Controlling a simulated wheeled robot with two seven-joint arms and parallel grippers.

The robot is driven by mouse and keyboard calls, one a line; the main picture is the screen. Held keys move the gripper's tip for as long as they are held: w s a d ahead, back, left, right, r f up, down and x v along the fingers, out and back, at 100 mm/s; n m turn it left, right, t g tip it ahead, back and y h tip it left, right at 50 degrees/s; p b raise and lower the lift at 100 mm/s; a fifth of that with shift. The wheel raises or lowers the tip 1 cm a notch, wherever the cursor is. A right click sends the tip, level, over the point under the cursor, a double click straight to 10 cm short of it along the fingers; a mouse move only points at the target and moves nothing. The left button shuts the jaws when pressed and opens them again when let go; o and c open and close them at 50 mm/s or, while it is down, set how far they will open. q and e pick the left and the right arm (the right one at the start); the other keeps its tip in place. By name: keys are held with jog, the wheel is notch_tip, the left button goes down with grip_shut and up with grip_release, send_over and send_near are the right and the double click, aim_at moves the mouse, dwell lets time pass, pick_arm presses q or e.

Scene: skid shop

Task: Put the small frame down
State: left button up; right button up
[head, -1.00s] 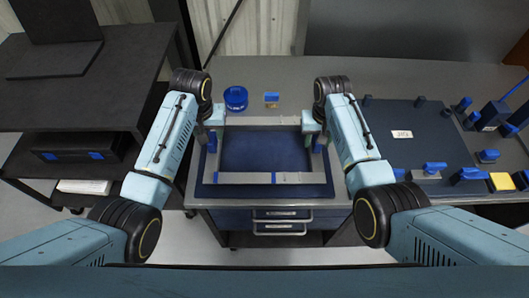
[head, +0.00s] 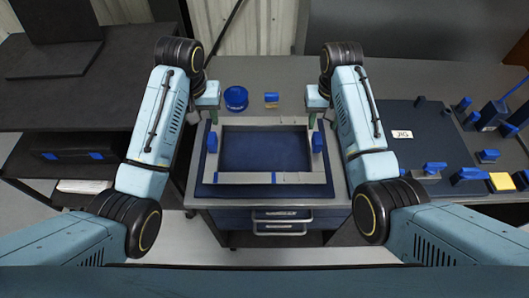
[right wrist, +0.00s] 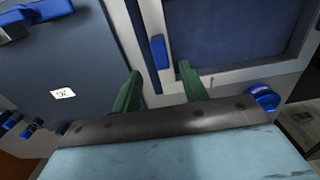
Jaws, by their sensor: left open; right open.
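The small frame (head: 245,178) is a light grey rectangle with blue pieces on its left and right sides. It lies flat on a dark blue mat (head: 207,189) on the workbench. My left gripper (head: 213,119) is open and empty near the frame's far left corner. My right gripper (head: 313,122) is open near the frame's far right corner. In the right wrist view its two green fingers (right wrist: 158,88) stand apart with nothing between them, and the frame's blue side piece (right wrist: 159,51) shows just beyond them.
A blue round container (head: 236,97) and a small blue-and-tan block (head: 271,98) stand behind the frame. At right, a dark jig board (head: 400,151) carries several blue clamps. A black cart (head: 85,115) stands at left. Drawers (head: 283,226) sit below the bench front.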

notch_tip(320, 180, up, 4)
jog(key=shift+f, duration=0.2)
dwell(0.4)
